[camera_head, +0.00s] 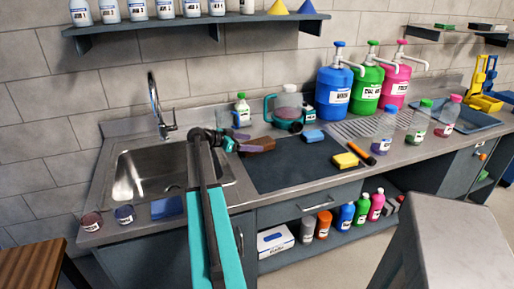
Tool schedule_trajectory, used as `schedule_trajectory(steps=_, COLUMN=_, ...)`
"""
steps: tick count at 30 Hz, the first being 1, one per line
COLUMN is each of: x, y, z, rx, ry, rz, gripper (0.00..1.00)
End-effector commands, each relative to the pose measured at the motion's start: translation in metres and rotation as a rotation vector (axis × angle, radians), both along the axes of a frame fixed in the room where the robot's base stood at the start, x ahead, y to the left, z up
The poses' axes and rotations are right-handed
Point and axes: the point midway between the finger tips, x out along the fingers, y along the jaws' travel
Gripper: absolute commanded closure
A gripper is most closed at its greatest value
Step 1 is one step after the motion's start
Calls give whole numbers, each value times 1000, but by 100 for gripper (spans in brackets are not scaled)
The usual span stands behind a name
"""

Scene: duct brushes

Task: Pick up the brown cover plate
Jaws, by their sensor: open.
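A reddish-brown flat piece (261,143), which looks like the brown cover plate, lies at the back left of the dark mat (290,172), just right of the sink. A purple piece lies along its front left edge. My arm reaches up from the bottom centre over the sink's right side. My gripper (232,142) is at the left end of the brown piece and is open. Its fingers are small and dark here, and I cannot tell whether they touch the piece.
The sink (135,172) with its tall tap (158,105) is on the left. A teal-handled container (285,112) stands behind the mat. A blue sponge (313,136), a yellow sponge (345,160) and pump bottles (334,92) are to the right. A grey block (460,240) fills the lower right.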

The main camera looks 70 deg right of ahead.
Motion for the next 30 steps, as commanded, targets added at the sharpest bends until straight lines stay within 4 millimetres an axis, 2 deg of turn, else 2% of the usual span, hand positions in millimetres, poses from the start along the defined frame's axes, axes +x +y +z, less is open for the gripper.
schedule_trajectory(steps=12, x=-28, y=-30, z=-16, rx=0, ry=0, rz=-2, gripper=22)
schedule_trajectory(steps=30, x=-29, y=-31, z=-17, rx=0, ry=0, rz=-2, gripper=24)
